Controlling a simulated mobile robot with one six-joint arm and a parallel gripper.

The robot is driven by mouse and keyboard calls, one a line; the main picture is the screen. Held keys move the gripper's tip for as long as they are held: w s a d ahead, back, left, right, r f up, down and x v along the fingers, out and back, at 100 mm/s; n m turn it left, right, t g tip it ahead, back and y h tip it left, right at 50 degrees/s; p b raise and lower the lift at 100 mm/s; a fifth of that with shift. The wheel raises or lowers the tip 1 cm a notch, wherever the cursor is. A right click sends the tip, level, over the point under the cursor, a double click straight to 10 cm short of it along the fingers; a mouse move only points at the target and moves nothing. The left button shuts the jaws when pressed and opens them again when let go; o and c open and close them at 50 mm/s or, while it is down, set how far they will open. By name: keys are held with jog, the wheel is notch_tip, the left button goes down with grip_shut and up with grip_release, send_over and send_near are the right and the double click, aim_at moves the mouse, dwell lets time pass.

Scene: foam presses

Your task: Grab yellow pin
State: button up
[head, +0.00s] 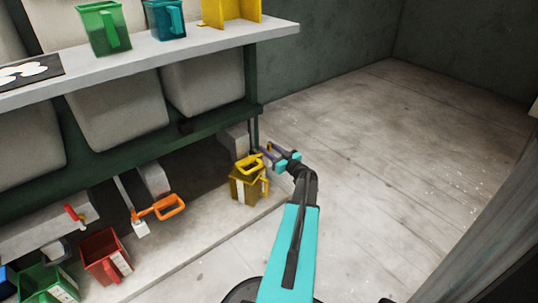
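A small yellow-orange piece (269,147), possibly the yellow pin, shows at the fingertips of my gripper (266,151). It is too small to tell whether it is between the fingers or behind them. My gripper reaches left from the end of my teal arm, just above and right of a yellow container (245,187). A yellow loop handle (250,164) shows at the top of this container, close to the fingers. Whether the gripper touches either yellow thing cannot be told.
An orange handle (170,207) and a red handle (72,212) are on the low ledge at left. Red (106,256) and green (48,284) containers stand below them. A shelf (190,52) with green and teal jugs is above. The floor (390,150) at right is clear.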

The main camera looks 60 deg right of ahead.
dwell(0.3)
grip_shut()
jog(key=shift+r, duration=0.1)
notch_tip(320, 180, up, 10)
jog(key=p, duration=0.3)
jog(key=shift+p, duration=0.3)
dwell(0.6)
